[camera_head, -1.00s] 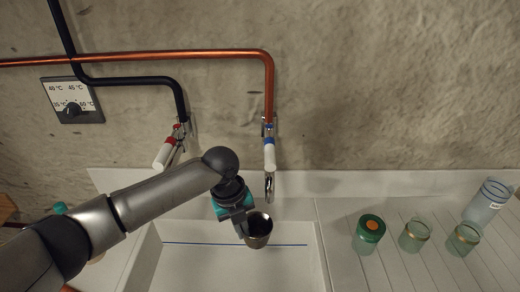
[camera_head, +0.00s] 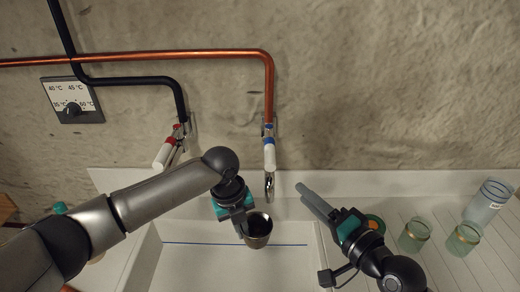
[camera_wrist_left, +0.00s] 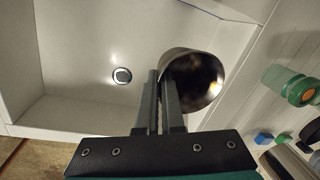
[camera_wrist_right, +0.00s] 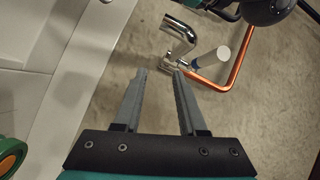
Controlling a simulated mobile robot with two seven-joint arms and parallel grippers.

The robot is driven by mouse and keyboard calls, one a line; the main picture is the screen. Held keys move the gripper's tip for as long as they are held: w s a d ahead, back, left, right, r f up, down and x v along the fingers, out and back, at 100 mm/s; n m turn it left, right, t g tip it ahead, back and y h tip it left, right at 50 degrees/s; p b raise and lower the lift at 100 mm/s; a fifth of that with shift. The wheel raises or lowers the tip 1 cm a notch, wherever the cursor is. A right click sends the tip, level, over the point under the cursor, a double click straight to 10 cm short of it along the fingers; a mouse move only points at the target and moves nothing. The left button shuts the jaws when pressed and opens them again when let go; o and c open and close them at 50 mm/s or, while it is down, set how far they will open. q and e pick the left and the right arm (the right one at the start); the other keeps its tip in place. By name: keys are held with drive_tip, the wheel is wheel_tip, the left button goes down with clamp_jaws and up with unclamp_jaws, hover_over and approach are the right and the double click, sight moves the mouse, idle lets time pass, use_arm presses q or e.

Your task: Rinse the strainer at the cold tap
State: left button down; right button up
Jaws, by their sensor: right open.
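The strainer (camera_head: 257,232) is a dark metal cup. It hangs at the sink's back edge, just below and left of the cold tap's spout in the head view. My left gripper (camera_head: 243,226) is shut on its rim; the left wrist view shows the strainer (camera_wrist_left: 198,88) at the finger ends. The cold tap (camera_head: 269,184) has a blue band and a white lever (camera_head: 269,158); I see no water. My right gripper (camera_head: 304,192) is open and empty, right of the tap. In the right wrist view the tap (camera_wrist_right: 181,33) lies just beyond its fingertips.
A hot tap with red band and white handle (camera_head: 163,156) is at left, behind my left arm. The white sink (camera_head: 210,270) is empty, with a drain (camera_wrist_left: 122,75). Glass jars (camera_head: 414,235) stand on the right draining board; a green-lidded jar (camera_head: 376,222) is partly hidden by my right arm.

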sight(270, 150)
wheel_tip(270, 150, up, 7)
drive_tip(key=a+g+y, duration=0.2)
drive_tip(key=r+x, duration=0.1)
drive_tip(key=x, duration=1)
drive_tip(key=shift+a+g, duration=0.3)
drive_tip(key=shift+a, duration=0.15)
drive_tip(key=shift+s+f, duration=0.1)
clamp_jaws()
idle(0.8)
